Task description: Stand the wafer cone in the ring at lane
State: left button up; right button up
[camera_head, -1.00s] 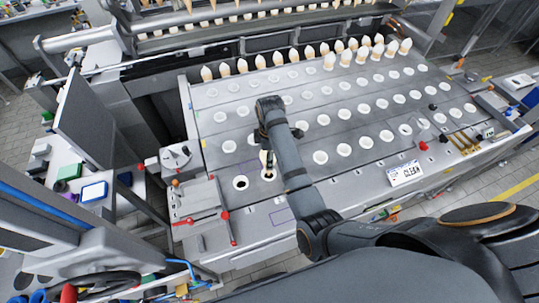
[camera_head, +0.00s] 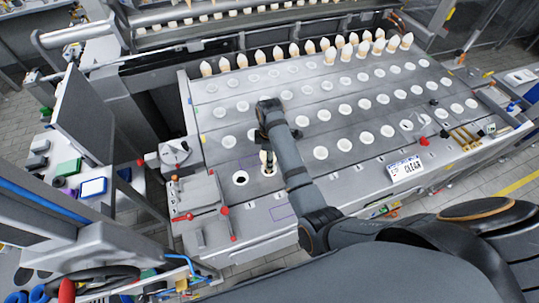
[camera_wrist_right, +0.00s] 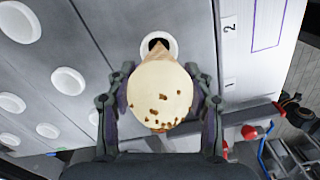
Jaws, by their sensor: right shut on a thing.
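My right gripper (camera_head: 267,156) is shut on the wafer cone (camera_wrist_right: 162,92), which has a cream top with brown bits. In the right wrist view its two fingers (camera_wrist_right: 158,100) flank the round top. The cone's narrow wafer end points at a white ring (camera_wrist_right: 175,43) with a dark hole, by the panel marked 2. The end overlaps the hole; whether it is inside or just above cannot be told. In the head view this ring (camera_head: 265,171) is largely hidden by the gripper. My left gripper is not in view.
A dark-holed ring (camera_head: 240,178) lies just left of the gripper. Several white rings (camera_head: 320,152) cover the metal deck (camera_head: 300,175). Pale-topped cones (camera_head: 242,62) stand along the back. A panel with red-knobbed levers (camera_head: 205,195) is at the left front.

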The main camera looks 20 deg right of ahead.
jog(key=shift+f+b, duration=0.75)
jog(key=shift+f, duration=1.65)
jog(key=o, duration=0.8)
jog(key=shift+o, duration=0.2)
notch_tip(320, 180, up, 7)
jog(key=shift+r, duration=0.2)
jog(key=shift+f, duration=0.1)
